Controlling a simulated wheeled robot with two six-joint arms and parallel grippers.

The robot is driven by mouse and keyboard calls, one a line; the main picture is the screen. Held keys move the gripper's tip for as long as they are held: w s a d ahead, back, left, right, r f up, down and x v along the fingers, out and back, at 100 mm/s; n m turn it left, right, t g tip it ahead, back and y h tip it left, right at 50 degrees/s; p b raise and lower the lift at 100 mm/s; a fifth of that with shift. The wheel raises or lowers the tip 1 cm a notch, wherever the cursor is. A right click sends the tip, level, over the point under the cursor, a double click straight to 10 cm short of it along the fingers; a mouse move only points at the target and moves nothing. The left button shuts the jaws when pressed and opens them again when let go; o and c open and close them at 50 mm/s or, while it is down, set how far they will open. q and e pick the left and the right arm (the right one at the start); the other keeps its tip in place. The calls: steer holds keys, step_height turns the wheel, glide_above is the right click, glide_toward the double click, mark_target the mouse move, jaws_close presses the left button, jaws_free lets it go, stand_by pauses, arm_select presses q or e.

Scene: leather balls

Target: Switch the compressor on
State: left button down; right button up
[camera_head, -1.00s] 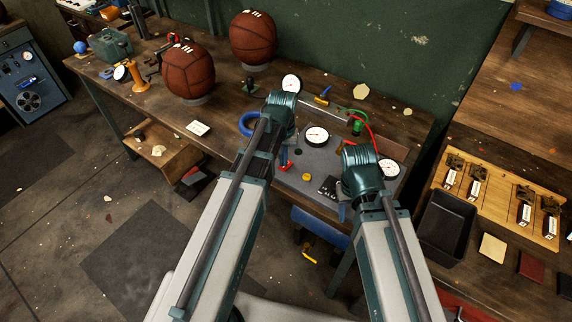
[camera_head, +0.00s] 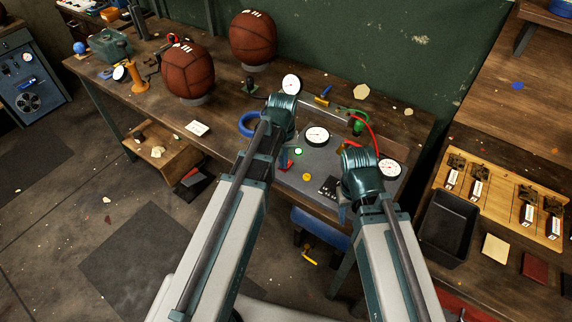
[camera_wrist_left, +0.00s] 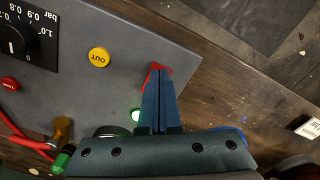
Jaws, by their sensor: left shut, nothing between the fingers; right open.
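The grey compressor panel (camera_head: 318,165) lies on the workbench. A small round lamp (camera_head: 298,151) on it glows green; it also glows in the left wrist view (camera_wrist_left: 136,114). A red switch part (camera_wrist_left: 165,70) is partly hidden behind my left fingertips; I cannot tell whether they touch it. My left gripper (camera_wrist_left: 158,75) is shut and empty, pointing down at the panel; its fingers show small in the head view (camera_head: 284,160). My right gripper (camera_head: 343,212) is open near the panel's front right, mostly hidden by its wrist.
The panel also has a yellow OUT button (camera_wrist_left: 99,57), a black bar dial (camera_wrist_left: 20,38), gauges (camera_head: 317,136) and a red hose (camera_head: 367,130). A blue ring (camera_head: 249,124) lies left of my left wrist. Two leather balls (camera_head: 188,72) stand further left. A black tray (camera_head: 447,228) is at right.

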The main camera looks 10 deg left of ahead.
arm_select(q)
steer(key=shift+r, duration=0.1)
arm_select(e)
steer(key=shift+r, duration=0.15)
arm_select(q)
step_height(320, 180, up, 7)
steer(key=p, duration=0.7)
arm_select(e)
step_height(320, 180, up, 7)
